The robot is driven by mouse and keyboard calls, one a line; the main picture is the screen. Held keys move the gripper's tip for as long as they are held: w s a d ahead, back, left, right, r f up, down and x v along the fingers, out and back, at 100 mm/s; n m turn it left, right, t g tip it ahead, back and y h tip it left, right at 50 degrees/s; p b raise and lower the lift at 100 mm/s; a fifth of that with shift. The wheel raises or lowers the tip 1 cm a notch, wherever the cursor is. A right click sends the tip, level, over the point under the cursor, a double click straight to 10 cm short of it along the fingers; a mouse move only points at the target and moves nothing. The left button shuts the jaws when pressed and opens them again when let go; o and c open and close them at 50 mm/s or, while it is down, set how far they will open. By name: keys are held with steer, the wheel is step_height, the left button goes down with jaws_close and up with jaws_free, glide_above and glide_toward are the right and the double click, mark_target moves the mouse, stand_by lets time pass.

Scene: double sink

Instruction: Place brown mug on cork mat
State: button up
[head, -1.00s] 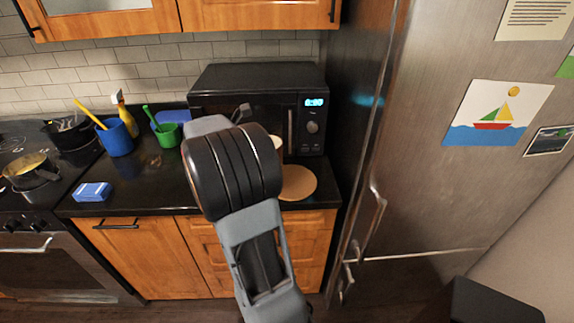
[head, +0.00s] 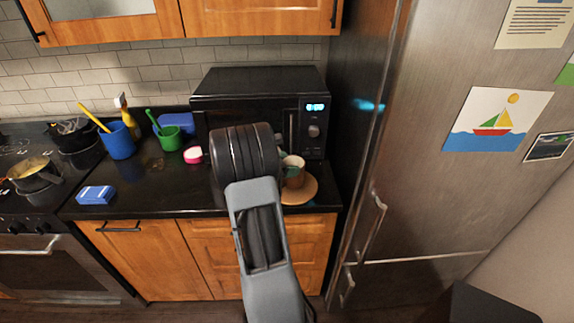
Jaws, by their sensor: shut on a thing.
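The brown mug (head: 294,174) is upright at the right side of my arm in the head view, with its pale inside showing at the top. It is over the round cork mat (head: 303,193), in front of the microwave. I cannot tell whether its base touches the mat. My gripper (head: 284,170) is at the mug's left side, mostly hidden behind my own arm, and is shut on the mug. The left part of the mat is hidden by my arm and the mug.
A black microwave (head: 258,85) stands behind the mat, and a steel fridge (head: 430,180) rises to the right. A pink-and-white item (head: 193,155), green cup (head: 170,138), blue cup (head: 118,140) and blue sponge (head: 96,195) are on the counter (head: 150,185) to the left.

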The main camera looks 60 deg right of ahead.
steer(key=shift+f, duration=0.3)
steer(key=shift+f, duration=0.15)
steer(key=o, duration=1.3)
